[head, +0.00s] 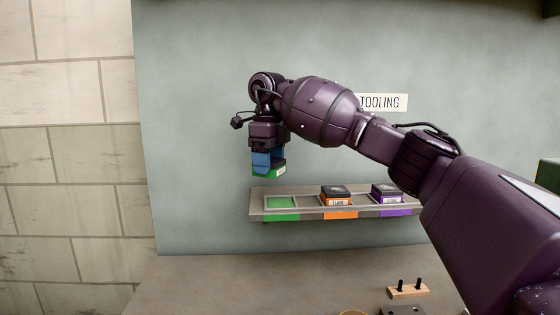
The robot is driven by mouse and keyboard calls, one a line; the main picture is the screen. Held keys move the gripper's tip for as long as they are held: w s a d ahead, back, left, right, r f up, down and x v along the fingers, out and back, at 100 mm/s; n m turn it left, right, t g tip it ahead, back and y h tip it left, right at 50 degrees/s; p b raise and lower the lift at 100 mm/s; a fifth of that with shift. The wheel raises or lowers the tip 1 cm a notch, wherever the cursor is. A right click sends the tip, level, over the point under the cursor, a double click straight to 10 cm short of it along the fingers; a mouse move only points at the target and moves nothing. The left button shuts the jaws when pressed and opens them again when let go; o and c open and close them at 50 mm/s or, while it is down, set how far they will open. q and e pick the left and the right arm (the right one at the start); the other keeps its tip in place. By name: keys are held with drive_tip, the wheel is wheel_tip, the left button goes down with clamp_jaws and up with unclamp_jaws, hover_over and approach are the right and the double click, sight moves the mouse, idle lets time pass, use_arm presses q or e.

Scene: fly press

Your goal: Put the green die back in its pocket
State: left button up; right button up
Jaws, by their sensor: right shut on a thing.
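My right gripper (268,160) points down and is shut on the green die (268,173). The die has a green lower edge and a small white label; the fingers hide part of it. The gripper holds it above the left end of the tooling shelf (318,213), clear of the shelf surface. The green pocket (281,203) is an empty, pale-framed recess at the shelf's left end, below and a little right of the die. My left gripper is not in view.
An orange die (338,195) and a purple die (386,194) sit in the pockets to the right. A TOOLING sign (384,102) is on the wall above. A wooden block with two dark pegs (408,291) stands on the bench (230,285), whose left part is bare.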

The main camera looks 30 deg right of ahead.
sight(281, 159)
drive_tip(key=m, duration=0.2)
drive_tip(key=d+m, duration=0.1)
drive_tip(key=shift+d+r+m, duration=0.1)
drive_tip(key=shift+r+m, duration=0.15)
drive_tip(key=shift+m, duration=0.05)
drive_tip(key=m, duration=0.1)
drive_tip(key=d+m, duration=0.1)
drive_tip(key=m, duration=0.1)
drive_tip(key=shift+s, duration=0.15)
drive_tip(key=shift+s+d+m, duration=0.1)
drive_tip(key=shift+m, duration=1.1)
drive_tip(key=m, duration=0.3)
drive_tip(key=shift+s+d, duration=0.1)
drive_tip(key=shift+f+b, duration=0.4)
drive_tip(key=shift+f, duration=0.45)
drive_tip(key=shift+f+b, duration=0.7)
drive_tip(key=shift+f, duration=1.8)
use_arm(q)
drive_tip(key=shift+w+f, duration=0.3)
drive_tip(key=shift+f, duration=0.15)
